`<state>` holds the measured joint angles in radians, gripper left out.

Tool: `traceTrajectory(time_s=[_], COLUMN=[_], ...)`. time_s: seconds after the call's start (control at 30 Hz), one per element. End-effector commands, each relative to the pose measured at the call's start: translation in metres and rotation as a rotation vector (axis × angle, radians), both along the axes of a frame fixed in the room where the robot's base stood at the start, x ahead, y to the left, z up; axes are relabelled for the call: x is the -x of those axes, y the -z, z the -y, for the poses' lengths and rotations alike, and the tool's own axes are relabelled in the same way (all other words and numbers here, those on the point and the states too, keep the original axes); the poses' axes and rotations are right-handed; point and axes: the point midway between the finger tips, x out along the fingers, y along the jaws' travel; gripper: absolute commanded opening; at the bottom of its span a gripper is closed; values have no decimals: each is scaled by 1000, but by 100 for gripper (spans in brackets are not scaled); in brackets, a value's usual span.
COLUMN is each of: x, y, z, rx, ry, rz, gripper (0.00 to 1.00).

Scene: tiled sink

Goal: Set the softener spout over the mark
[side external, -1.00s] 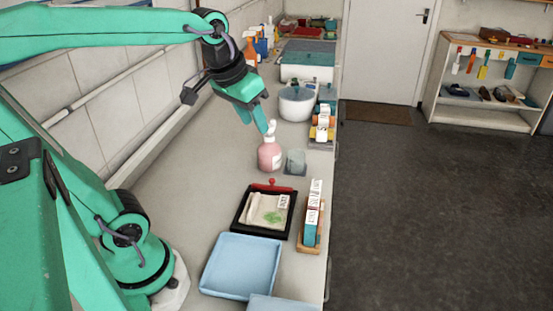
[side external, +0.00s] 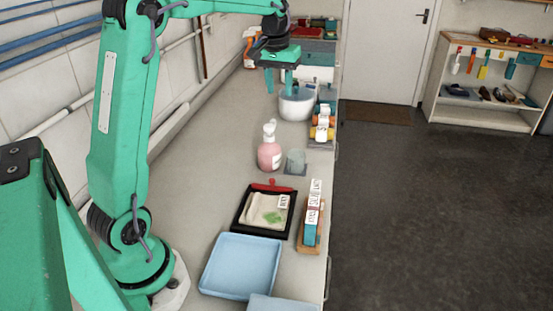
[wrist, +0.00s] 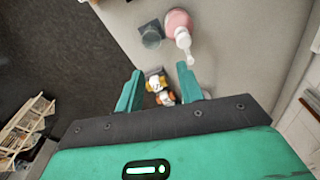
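The softener bottle (side external: 269,156) is pink with a white pump head and stands upright on the counter; it also shows at the top of the wrist view (wrist: 179,21). Its white spout (wrist: 189,57) points toward the bottom of the wrist view, not toward the cup. A translucent grey cup (side external: 295,158) stands right of the bottle on a dark square pad (side external: 291,171). I cannot make out any other mark. My gripper (side external: 279,88) is open and empty, above and beyond the bottle, apart from it. Both fingers show in the wrist view (wrist: 158,78).
A white tub (side external: 297,105) and orange-and-white items (side external: 322,125) stand farther along the counter. The tiled wall bounds the left; counter left of the bottle is clear.

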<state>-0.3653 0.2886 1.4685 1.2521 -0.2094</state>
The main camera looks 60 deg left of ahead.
Motion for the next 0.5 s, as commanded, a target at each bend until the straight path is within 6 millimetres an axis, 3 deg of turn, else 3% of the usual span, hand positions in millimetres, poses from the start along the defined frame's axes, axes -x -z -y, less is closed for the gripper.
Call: traceTrajectory(time_s=[0.3,0.5], x=[-33,-42], y=[42,63], z=[-62,-89], rx=[37,54], ry=[-130,-189], rz=[-76,-107], gripper=[37,37])
